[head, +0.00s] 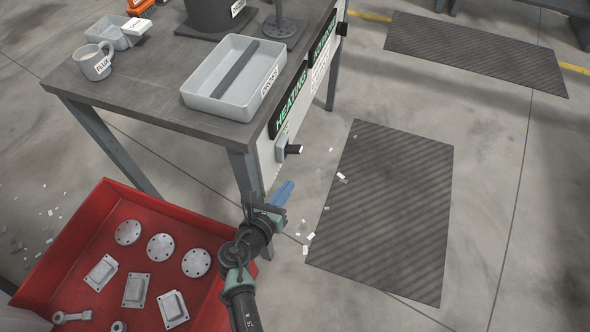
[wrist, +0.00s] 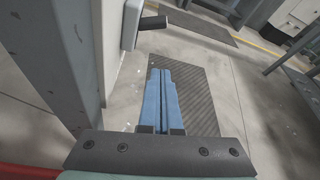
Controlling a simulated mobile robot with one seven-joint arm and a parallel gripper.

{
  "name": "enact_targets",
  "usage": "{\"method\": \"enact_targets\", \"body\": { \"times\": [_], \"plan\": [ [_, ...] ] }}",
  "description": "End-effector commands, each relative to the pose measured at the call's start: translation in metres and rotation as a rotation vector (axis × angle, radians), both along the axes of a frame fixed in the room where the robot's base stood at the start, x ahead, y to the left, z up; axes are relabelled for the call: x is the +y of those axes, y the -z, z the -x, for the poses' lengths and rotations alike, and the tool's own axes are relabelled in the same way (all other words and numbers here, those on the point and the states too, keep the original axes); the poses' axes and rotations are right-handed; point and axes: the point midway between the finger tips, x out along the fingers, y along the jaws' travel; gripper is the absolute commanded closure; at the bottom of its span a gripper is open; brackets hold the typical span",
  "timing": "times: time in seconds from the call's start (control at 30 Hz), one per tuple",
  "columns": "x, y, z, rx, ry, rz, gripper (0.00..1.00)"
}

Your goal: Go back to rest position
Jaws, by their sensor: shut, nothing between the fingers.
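My gripper (head: 284,192) is in the lower middle of the head view, beside the table's front leg and above the right edge of the red bin. Its blue fingers also show in the wrist view (wrist: 160,98). They lie together with nothing between them. The fingers point away over the floor toward the dark mat.
A table (head: 130,98) holds a grey tray (head: 259,100) and a mug (head: 93,65). A switch (head: 289,149) with a black handle sticks out from its side panel. A red bin (head: 190,215) with metal parts stands below. A striped mat (head: 390,200) lies on open floor at right.

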Motion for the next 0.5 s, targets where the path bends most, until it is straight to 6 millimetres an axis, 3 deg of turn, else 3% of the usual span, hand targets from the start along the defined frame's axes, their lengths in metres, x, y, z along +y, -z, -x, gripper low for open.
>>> {"method": "enact_targets", "body": {
  "times": [0.17,0.5],
  "plan": [
    [0.0062,-0.0041,0.0117,0.000,-0.001,0.000,1.00],
    [0.0063,-0.0034,0.0128,0.001,0.000,0.000,1.00]
  ]
}}
